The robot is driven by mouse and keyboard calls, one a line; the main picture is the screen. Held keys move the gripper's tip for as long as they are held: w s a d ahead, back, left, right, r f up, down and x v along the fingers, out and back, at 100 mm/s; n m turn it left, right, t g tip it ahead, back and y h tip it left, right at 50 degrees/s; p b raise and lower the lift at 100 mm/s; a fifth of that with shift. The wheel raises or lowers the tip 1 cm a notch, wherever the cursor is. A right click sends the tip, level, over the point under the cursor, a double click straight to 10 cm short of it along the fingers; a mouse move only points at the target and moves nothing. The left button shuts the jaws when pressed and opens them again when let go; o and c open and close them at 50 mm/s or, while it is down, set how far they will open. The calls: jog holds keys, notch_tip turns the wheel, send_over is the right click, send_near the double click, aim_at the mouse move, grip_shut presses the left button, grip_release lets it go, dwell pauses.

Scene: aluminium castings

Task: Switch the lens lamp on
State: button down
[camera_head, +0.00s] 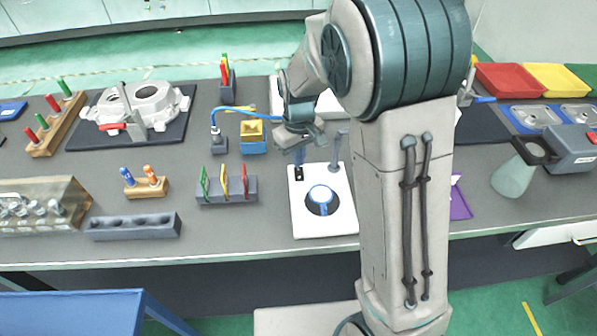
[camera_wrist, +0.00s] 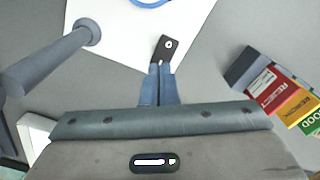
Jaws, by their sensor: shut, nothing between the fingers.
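The lens lamp has a white base plate (camera_head: 340,222) with a blue-rimmed round lens (camera_head: 311,190) over a dark disc, and a grey post (camera_head: 334,165). A small black switch (camera_head: 298,176) with a white round mark sits near the plate's left edge. In the wrist view the switch (camera_wrist: 162,43) lies just ahead of my fingertips, the post (camera_wrist: 50,62) is at left, and the lens rim (camera_wrist: 150,3) is cut off at the top. My gripper (camera_wrist: 160,66) is shut and empty, its blue fingers over the switch's near end. I cannot tell whether they touch it.
A dark rack with green, red and yellow tags (camera_head: 228,192) stands left of the plate; coloured labels (camera_wrist: 280,98) show right of my fingers. A yellow-blue box (camera_head: 253,136) is behind. A purple sheet (camera_head: 460,202) lies to the right, partly hidden by my arm.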

jog(key=shift+f+b, duration=0.75)
jog(key=shift+f, duration=0.25)
dwell(0.5)
jog(key=shift+r+p, duration=2.55)
jog(key=shift+r, duration=1)
jog(key=s+d+r+m+t, duration=0.1)
jog(key=s+d+r+m, duration=0.2)
jog(key=s, duration=0.7)
jog(key=s+d+r+m+t, duration=0.2)
jog(key=s+d+r+m, duration=0.1)
jog(key=s+d+r, duration=0.4)
jog(key=shift+s, duration=1.6)
